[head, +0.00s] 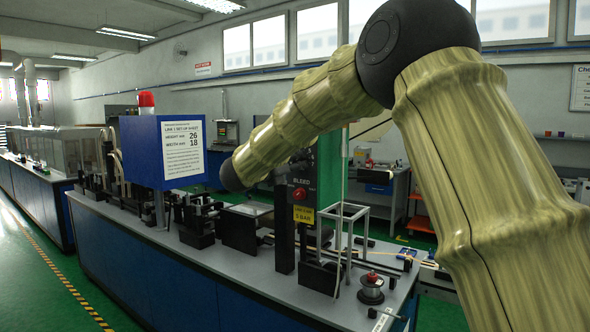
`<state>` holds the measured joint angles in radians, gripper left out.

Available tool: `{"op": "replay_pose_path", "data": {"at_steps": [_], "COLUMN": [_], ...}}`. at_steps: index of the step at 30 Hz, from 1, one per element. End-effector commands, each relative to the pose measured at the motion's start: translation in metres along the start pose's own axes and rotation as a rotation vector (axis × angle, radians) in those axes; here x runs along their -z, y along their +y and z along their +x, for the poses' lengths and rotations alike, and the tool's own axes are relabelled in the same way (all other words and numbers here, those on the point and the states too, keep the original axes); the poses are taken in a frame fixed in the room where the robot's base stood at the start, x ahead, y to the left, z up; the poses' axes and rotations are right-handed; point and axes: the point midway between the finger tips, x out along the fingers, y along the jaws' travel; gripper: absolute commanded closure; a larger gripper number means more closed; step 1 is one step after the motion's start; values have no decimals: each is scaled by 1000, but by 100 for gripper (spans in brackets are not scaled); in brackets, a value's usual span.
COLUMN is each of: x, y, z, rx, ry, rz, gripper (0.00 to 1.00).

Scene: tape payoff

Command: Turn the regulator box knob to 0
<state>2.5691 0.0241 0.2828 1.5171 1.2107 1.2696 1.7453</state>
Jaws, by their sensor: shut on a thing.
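The regulator box (328,165) is an upright box with a dark front and a green side, on a dark post on the bench. Its lower front shows the word BLEED, a red button (299,194) and a yellow label (303,214) reading 5 BAR. My arm crosses in front of its upper part, so its knob and dial are hidden. My forearm slants down left to a dark round joint (232,178) left of the box.
A blue box (140,150) with a set-up sheet (182,150) and a red lamp stands left on the grey bench (215,262). Dark fixtures, a wire frame (350,225) and a small spool (371,289) crowd the bench. Green floor lies open at left.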

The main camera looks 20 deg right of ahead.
Motion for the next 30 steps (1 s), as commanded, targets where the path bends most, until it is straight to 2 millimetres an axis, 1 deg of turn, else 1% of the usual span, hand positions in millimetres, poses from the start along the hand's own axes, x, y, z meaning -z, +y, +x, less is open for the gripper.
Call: {"op": "replay_pose_path", "data": {"at_steps": [1,30], "x": [3,-2], "y": [1,-1], "z": [0,0], "rx": [-1,-1], "ry": [1,0], "rz": [-43,-967], "gripper": [98,98]}}
